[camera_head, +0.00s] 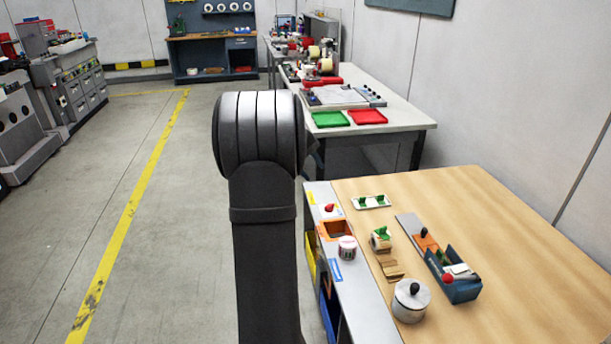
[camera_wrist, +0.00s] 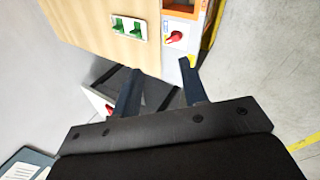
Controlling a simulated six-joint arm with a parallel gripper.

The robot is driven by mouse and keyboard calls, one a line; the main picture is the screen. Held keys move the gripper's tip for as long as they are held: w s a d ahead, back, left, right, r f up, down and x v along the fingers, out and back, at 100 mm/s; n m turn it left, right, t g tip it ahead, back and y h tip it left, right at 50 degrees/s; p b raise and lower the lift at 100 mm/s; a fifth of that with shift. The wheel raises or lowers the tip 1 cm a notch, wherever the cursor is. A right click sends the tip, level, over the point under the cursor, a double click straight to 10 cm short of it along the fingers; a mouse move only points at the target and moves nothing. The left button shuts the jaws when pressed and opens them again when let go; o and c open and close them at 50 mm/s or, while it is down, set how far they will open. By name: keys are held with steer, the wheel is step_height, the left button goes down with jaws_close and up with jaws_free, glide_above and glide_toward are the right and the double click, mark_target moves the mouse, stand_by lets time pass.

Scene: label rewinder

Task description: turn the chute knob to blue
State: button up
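The red chute knob (camera_head: 329,208) sits on the pale top of the chute unit, beside an orange-framed opening (camera_head: 336,231). In the wrist view the red knob (camera_wrist: 176,36) is on a white plate beyond the fingertips. Which way it points is too small to tell. A yellow patch (camera_wrist: 192,61) lies near it, and a blue label (camera_head: 335,271) is on the unit's top nearer the camera. My gripper (camera_wrist: 161,67) is open and empty, its two dark fingers apart from the knob. My arm hides the gripper in the head view.
A plate with green switches (camera_head: 371,202) is on the wooden table (camera_head: 500,235). A striped cup (camera_head: 347,248), a lidded pot (camera_head: 411,300) and a blue box (camera_head: 455,288) stand nearby. A grey table with green and red trays (camera_head: 368,117) is farther back.

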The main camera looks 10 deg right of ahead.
step_height(320, 180, down, 8)
steer(key=s+a+n+t+h, duration=0.1)
steer(key=s+n+t+h, duration=0.3)
steer(key=n, duration=0.7)
steer(key=n+t+h, duration=0.1)
steer(key=n+t, duration=0.1)
steer(key=n, duration=0.9)
glide_toward(329, 204)
steer(key=x, duration=0.8)
steer(key=shift+d+f, duration=0.15)
steer(key=shift+d, duration=0.05)
jaws_close()
